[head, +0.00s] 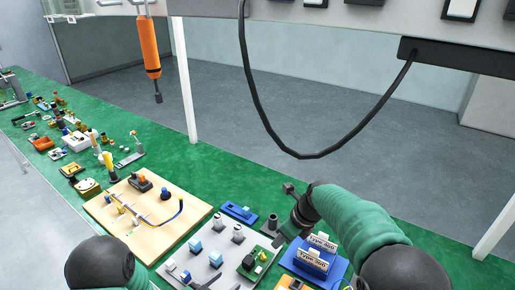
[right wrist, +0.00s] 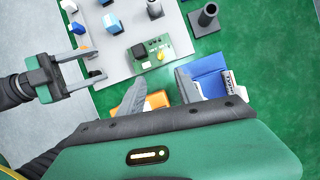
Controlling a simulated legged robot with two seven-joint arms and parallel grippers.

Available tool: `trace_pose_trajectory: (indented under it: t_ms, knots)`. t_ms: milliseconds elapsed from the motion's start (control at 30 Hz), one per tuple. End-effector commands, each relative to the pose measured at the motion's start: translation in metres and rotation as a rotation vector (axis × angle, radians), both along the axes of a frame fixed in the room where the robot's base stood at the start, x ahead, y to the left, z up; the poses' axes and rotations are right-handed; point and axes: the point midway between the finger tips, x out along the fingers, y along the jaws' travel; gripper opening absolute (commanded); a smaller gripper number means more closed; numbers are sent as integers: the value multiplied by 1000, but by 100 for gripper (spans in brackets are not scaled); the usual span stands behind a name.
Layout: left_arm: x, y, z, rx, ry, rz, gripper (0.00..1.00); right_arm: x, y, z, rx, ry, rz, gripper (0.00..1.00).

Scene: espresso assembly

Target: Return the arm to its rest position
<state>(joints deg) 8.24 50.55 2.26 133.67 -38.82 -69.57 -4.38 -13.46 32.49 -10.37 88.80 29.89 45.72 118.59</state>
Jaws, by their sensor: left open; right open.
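My left gripper (head: 178,270) is at the bottom of the head view, by the near left edge of the grey plate (head: 228,238). In the right wrist view the left gripper (right wrist: 98,64) comes in from the left, with its two fingers apart and nothing between them.
The grey plate carries blue cubes (head: 195,245), grey posts and a green circuit board (head: 256,262). A wooden board (head: 110,212) with a cable lies to the left. An orange tool (head: 149,45) and a black cable (head: 300,156) hang above.

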Motion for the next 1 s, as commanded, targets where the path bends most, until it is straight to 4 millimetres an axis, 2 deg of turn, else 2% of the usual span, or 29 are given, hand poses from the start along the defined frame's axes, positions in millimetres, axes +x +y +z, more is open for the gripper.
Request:
trace_pose_trajectory:
  t_ms: [133,200,267,367,467,533,600,700,833,1000]
  knots:
    - [-9,8,6,9,6,5,56,-2,-2,-1,-10,-5,19,41]
    - [-8,15,7,49,34,24,56,-11,-11,-2,-48,-27,94,41]
    - [-7,27,9,109,83,60,56,-27,-24,-5,-109,-60,225,41]
    - [-13,56,16,226,216,166,56,-67,-52,-13,-257,-132,564,41]
    - [-38,85,28,306,387,296,56,-115,-78,-23,-416,-200,982,41]
    - [-65,99,39,329,515,382,56,-151,-93,-31,-516,-239,1291,41]
    - [-95,105,49,327,641,453,56,-184,-104,-39,-598,-270,1586,41]
    - [-135,103,61,305,791,512,56,-220,-115,-48,-674,-299,1929,41]
    - [-164,97,69,279,898,540,56,-245,-121,-55,-714,-319,2169,41]
    - [-170,96,70,275,921,544,56,-249,-121,-56,-720,-323,2213,41]
